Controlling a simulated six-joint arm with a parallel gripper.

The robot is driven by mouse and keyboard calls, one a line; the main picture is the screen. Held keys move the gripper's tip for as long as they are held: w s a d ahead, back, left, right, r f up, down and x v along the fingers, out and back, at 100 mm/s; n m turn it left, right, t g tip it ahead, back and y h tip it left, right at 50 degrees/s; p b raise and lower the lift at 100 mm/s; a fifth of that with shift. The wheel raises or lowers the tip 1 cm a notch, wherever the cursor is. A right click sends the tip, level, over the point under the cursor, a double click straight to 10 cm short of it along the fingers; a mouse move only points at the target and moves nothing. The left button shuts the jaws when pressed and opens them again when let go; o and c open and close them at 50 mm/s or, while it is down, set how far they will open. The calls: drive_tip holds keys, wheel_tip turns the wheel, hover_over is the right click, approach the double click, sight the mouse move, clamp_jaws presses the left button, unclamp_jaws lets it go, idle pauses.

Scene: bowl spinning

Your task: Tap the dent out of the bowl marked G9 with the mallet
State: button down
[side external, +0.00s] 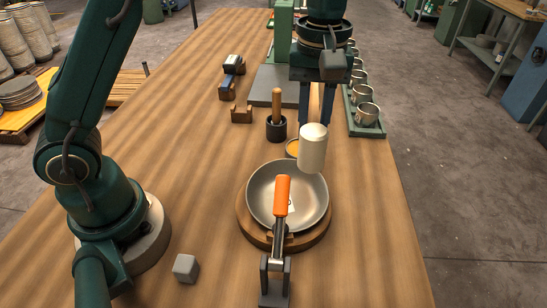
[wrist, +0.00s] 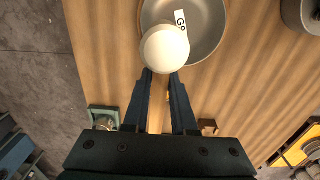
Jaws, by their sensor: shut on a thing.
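The grey metal bowl (side external: 262,187) sits on a round wooden base (side external: 246,226). A clamp with an orange handle (side external: 282,196) reaches over its near rim. In the wrist view the bowl (wrist: 208,38) carries a white tag (wrist: 180,18) that reads G9. My gripper (side external: 316,118) is shut on the mallet, whose pale rounded head (side external: 313,150) hangs over the bowl's far right rim. The mallet head (wrist: 164,49) covers part of the bowl in the wrist view. I cannot tell whether it touches the bowl.
A grey cube (side external: 186,267) lies at the front left. Behind the bowl stand a black cup with a wooden-handled tool (side external: 276,130) and a small orange-filled dish (side external: 292,148). A green tray of metal cups (side external: 375,129) lines the right edge. The table's front right is clear.

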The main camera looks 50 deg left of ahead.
drive_tip(key=shift+r, duration=0.15)
wheel_tip(320, 180, down, 7)
drive_tip(key=shift+r, duration=2.95)
